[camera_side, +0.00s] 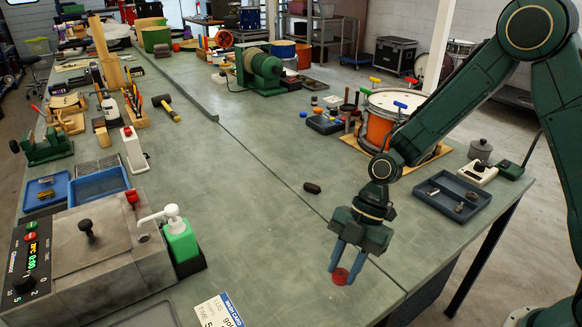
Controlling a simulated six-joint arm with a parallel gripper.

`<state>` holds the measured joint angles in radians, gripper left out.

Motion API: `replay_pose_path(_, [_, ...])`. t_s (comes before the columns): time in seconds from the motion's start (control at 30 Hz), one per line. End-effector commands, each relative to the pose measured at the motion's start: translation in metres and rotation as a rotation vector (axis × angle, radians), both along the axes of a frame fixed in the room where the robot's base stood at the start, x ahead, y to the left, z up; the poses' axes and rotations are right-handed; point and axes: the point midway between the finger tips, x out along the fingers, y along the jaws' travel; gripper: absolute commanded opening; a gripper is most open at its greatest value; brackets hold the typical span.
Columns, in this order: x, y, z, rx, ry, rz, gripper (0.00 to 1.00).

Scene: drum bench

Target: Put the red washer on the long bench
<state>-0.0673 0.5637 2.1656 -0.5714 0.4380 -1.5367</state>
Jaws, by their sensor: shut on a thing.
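The red washer (340,276) is a small red ring between the tips of my gripper (345,268), near the front of the long bench. My gripper points down with its two blue-grey fingers shut on the washer. The long bench (255,210) has a grey-green top that runs from the front into the far background. The washer appears just above or at the bench top; I cannot tell whether it touches.
A dark oval piece (312,187) lies behind my gripper. An orange drum (382,118) and a blue-grey tray (452,196) are at the right. A green pump bottle (180,238) and a grey machine (90,255) stand at the left. A printed card (219,312) lies in front. The middle is mostly clear.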

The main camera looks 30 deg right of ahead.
Motion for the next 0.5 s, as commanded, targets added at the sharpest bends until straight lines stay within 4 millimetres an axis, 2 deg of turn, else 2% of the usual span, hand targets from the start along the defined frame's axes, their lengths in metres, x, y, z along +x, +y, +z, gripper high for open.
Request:
replay_pose_path(0.23, [0.000, 0.000, -0.005, 0.000, 0.001, 0.000, 0.08])
replay_pose_path(0.5, [0.000, 0.000, -0.030, -0.001, 0.003, 0.001, 0.08])
